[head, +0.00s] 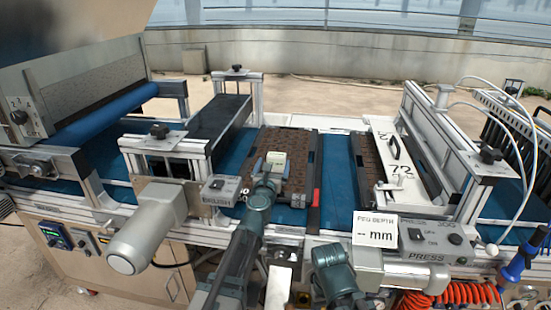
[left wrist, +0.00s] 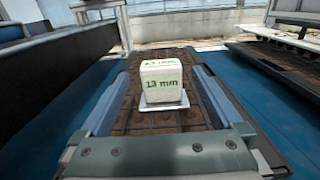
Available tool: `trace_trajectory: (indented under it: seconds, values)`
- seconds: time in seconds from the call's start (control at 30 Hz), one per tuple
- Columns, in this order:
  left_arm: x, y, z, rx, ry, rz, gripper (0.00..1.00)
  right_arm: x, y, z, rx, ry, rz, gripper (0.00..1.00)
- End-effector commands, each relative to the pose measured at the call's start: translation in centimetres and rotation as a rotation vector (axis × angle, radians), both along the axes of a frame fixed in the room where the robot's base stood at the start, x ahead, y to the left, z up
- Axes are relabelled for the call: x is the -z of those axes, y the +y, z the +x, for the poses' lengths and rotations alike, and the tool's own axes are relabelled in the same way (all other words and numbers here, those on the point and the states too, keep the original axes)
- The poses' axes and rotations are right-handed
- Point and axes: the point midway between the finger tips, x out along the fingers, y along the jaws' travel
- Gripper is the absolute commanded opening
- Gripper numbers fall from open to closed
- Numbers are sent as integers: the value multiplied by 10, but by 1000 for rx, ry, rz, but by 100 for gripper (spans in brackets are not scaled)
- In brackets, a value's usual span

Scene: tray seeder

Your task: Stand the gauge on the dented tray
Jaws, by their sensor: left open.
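The gauge (head: 274,161) is a pale block marked 13 mm on a thin white foot. It stands upright on the brown-celled, dark-rimmed tray (head: 302,183) on the blue belt; the left wrist view shows the gauge (left wrist: 162,80) and tray (left wrist: 120,124) close up. My left gripper (head: 271,168) is open over this tray. In the left wrist view its fingers (left wrist: 161,73) lie on either side of the gauge, with a visible gap on both sides. I cannot make out a dent in the tray.
A second brown tray (head: 371,168) lies right of the first, partly under the press plate (head: 405,165). A brush unit (head: 218,118) stands left. A peg depth sign (head: 376,230) reads "-- mm" beside the press box (head: 431,240). Blue belt (head: 336,171) is bare between the trays.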

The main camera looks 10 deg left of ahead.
Motion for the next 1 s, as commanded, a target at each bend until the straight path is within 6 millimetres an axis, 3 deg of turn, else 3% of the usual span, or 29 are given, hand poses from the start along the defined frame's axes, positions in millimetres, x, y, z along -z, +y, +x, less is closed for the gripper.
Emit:
trace_trajectory:
  seconds: [0.03,0.1,0.23,0.67,1.0]
  values:
    - [0,0,-18,0,0,0,100,0,0,0,0,0,0,50]
    - [0,0,-31,0,0,0,100,0,0,0,0,0,0,50]
    - [0,0,-45,0,0,0,100,0,0,0,0,0,0,50]
    - [-2,0,-49,0,0,0,100,-2,0,0,0,0,0,50]
    - [-58,0,-49,0,0,0,100,-58,0,0,0,0,0,50]
